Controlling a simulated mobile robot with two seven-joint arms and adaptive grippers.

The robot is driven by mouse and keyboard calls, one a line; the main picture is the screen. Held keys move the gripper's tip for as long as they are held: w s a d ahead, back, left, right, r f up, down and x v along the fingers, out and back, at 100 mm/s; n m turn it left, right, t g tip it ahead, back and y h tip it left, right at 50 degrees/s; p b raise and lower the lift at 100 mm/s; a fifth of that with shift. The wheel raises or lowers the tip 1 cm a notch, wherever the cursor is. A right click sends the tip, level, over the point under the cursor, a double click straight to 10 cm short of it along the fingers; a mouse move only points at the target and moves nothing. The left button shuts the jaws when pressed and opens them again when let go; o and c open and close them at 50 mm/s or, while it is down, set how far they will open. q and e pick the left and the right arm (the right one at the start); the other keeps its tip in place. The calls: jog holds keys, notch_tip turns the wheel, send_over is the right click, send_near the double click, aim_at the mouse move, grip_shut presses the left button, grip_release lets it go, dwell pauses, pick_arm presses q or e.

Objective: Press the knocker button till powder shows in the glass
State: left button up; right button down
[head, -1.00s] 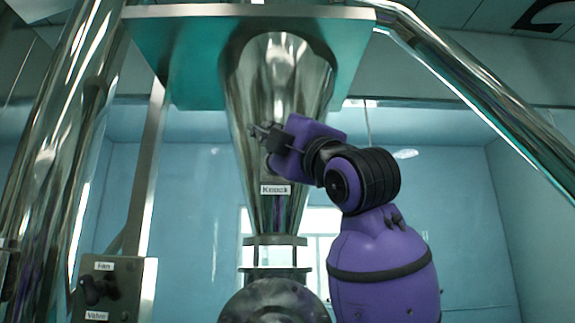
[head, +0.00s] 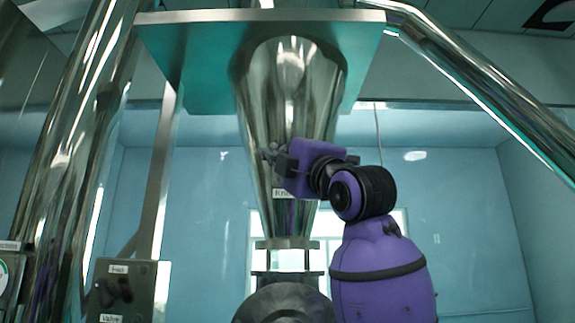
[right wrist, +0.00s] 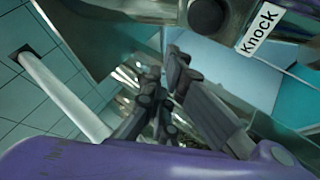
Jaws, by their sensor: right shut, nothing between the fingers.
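The steel hopper cone (head: 290,95) hangs in the middle of the head view, with a partly covered Knock label (head: 281,193) low on it. In the right wrist view the label (right wrist: 262,31) reads Knock, beside a dark round button (right wrist: 207,15) at the top edge. My right gripper (head: 268,154) is shut and empty, in front of the cone just above the label. Its fingers (right wrist: 165,78) show below the button in the wrist view, apart from it in the picture. Contact cannot be told. The glass (head: 288,260) under the cone looks clear, with no powder visible. My left gripper is out of view.
A control box (head: 128,290) with Fan and Valve labels stands at lower left. A thick steel pipe (head: 75,150) rises at left, and another pipe (head: 480,85) slants down at right. A flat plate (head: 190,60) surrounds the cone's top. A dark round part (head: 285,303) sits below the glass.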

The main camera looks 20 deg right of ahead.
jog(key=shift+w+d, duration=0.25)
jog(key=shift+w, duration=0.5)
jog(key=shift+w+d, duration=0.2)
jog(key=shift+w, duration=0.5)
jog(key=shift+w+d, duration=0.25)
jog(key=shift+w, duration=0.5)
jog(key=shift+w+d, duration=0.1)
jog(key=shift+w, duration=0.3)
jog(key=shift+w+d, duration=0.25)
jog(key=shift+w, duration=0.65)
dwell(0.9)
jog(key=shift+s, duration=0.1)
jog(key=shift+s+a+f, duration=0.1)
jog(key=shift+s+a, duration=0.15)
jog(key=shift+s, duration=0.8)
jog(key=shift+s+a, duration=0.25)
jog(key=shift+s, duration=0.55)
jog(key=shift+s+a, duration=0.25)
jog(key=shift+s, duration=0.55)
jog(key=shift+s+a, duration=0.25)
jog(key=shift+s, duration=0.55)
